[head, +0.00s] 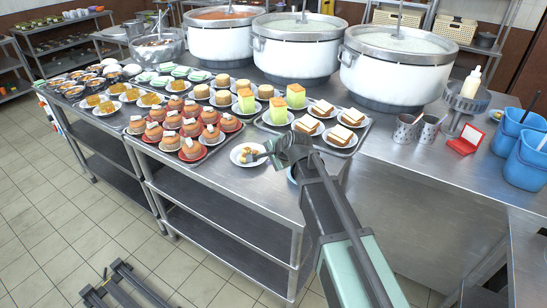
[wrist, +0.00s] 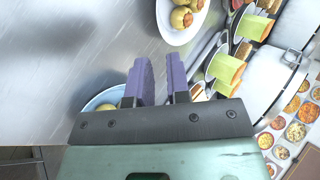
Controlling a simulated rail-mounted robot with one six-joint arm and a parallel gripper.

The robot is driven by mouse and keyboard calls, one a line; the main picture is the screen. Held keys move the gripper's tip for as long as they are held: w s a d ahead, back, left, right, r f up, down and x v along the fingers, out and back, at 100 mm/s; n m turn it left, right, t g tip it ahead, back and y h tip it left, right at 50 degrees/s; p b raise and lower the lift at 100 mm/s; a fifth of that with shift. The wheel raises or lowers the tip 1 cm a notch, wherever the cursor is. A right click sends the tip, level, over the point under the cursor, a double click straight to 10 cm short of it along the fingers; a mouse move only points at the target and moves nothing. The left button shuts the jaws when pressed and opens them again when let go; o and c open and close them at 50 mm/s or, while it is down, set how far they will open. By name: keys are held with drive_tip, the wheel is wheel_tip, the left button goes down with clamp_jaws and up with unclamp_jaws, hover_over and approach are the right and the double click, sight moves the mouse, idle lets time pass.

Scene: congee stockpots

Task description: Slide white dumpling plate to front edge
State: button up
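The white dumpling plate (head: 238,161) lies on the steel counter near its front edge, in front of the trays, with several small yellow and orange dumplings on it. In the wrist view the white plate (wrist: 172,35) shows at the top, cut off by the frame. My gripper (head: 257,156) is low over the counter at the plate's right side; contact cannot be told in the head view. In the wrist view my gripper (wrist: 159,62) has two purple fingers with an empty gap between them. A blue plate (wrist: 92,103) with yellowish food is partly hidden behind the left finger.
Trays of buns and cakes stand behind the plate, with sandwich plates (head: 340,136) to the right. Large stockpots (head: 296,50) line the back. Metal cups (head: 404,128), a red box (head: 466,140) and blue bins (head: 526,160) stand right. Bare counter (head: 215,185) lies in front of the plate.

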sight(259, 171)
drive_tip(key=b+x, duration=0.7)
drive_tip(key=x, duration=0.3)
drive_tip(key=shift+f, duration=0.2)
drive_tip(key=shift+w+a+f+b, duration=0.15)
drive_tip(key=shift+w+a+b, duration=0.05)
drive_tip(key=shift+b, duration=0.25)
drive_tip(key=shift+c, duration=0.3)
clamp_jaws()
